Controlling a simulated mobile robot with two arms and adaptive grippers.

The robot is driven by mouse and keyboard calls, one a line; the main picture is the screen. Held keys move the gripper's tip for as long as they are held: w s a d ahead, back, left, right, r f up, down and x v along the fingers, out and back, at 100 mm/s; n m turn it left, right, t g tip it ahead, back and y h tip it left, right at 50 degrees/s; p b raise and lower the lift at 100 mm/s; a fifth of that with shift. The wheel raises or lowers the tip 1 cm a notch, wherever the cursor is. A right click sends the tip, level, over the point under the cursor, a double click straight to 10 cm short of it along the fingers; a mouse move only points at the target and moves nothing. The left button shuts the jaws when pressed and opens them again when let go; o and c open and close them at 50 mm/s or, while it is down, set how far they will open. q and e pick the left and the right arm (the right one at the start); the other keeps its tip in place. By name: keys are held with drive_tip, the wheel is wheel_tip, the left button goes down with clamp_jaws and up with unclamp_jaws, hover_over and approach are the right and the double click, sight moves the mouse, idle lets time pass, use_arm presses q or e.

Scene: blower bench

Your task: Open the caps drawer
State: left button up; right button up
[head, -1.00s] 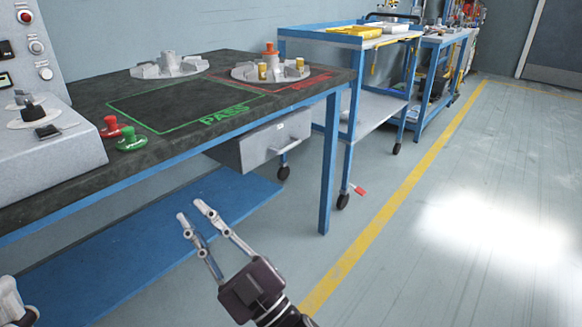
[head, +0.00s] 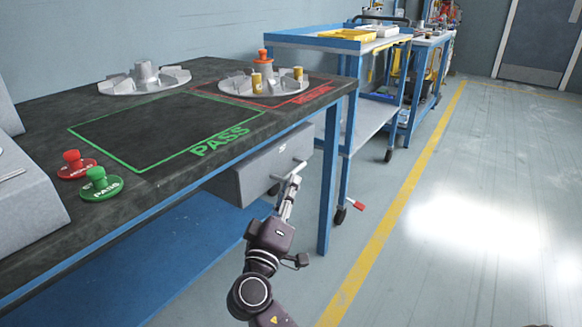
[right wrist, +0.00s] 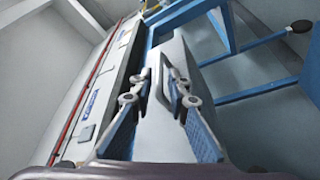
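The grey caps drawer (head: 262,163) hangs under the right end of the bench, its bar handle (head: 298,167) sticking out from the front. It looks pushed in under the bench top. My right gripper (head: 291,184) is at the handle. In the right wrist view the gripper's fingertips (right wrist: 157,88) are apart, one on each side of the handle (right wrist: 174,84), with gaps showing; the gripper looks open around it. The gripper hides part of the handle in the head view. My left gripper is not in view.
The dark bench top (head: 60,125) carries two round grey fixtures, a red knob piece (head: 76,165) and a green one (head: 98,184). A blue bench leg (head: 329,180) stands close right of my gripper. A blue cart (head: 345,110) stands beyond; the floor at right is clear.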

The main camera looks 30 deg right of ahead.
sight(296, 171)
drive_tip(key=x, duration=0.6)
drive_tip(key=shift+b, duration=0.35)
drive_tip(key=shift+c, duration=0.3)
clamp_jaws()
